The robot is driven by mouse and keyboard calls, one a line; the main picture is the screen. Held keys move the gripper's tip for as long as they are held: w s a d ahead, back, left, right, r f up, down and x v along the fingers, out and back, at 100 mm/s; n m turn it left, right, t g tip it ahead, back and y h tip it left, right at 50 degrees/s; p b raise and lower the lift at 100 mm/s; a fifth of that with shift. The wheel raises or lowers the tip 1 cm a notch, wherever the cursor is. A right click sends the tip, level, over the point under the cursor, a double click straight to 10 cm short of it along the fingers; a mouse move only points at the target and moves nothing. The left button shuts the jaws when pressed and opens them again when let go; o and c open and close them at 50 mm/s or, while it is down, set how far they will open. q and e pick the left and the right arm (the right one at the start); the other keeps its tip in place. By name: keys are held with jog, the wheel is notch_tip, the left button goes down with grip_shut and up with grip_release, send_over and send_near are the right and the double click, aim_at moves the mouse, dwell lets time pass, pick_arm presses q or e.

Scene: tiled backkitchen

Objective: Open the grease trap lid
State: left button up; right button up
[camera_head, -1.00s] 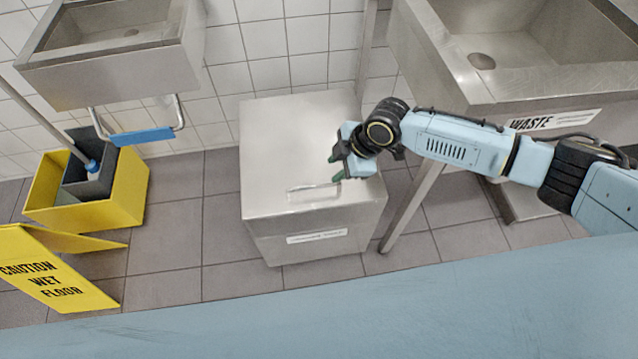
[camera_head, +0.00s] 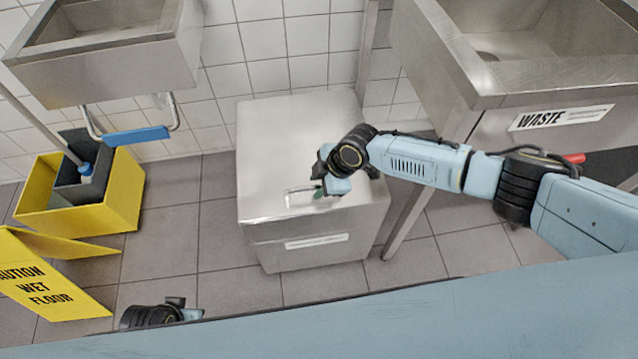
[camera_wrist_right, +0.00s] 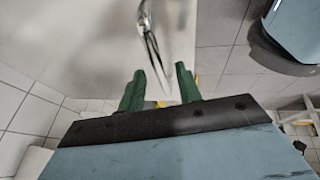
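The grease trap is a steel box on the floor. Its flat lid (camera_head: 285,135) lies shut on top, with a thin metal bar handle (camera_head: 300,190) near the front edge. My right gripper (camera_head: 317,189) is at the right end of this handle in the head view. In the right wrist view its two green fingers (camera_wrist_right: 159,90) are spread apart, with the handle (camera_wrist_right: 150,45) running toward the gap between them. Contact with the handle cannot be told. Part of my left wrist and gripper (camera_head: 182,308) shows at the bottom left; its fingers are hidden.
A steel sink labelled WASTE (camera_head: 520,75) stands at the right, its leg close beside the box. Another sink (camera_head: 110,65) hangs at upper left. A yellow mop bucket (camera_head: 125,195) and a wet-floor sign (camera_head: 45,280) stand left. Tiled floor is clear between them and the box.

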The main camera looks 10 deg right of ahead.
grip_shut()
dwell(0.4)
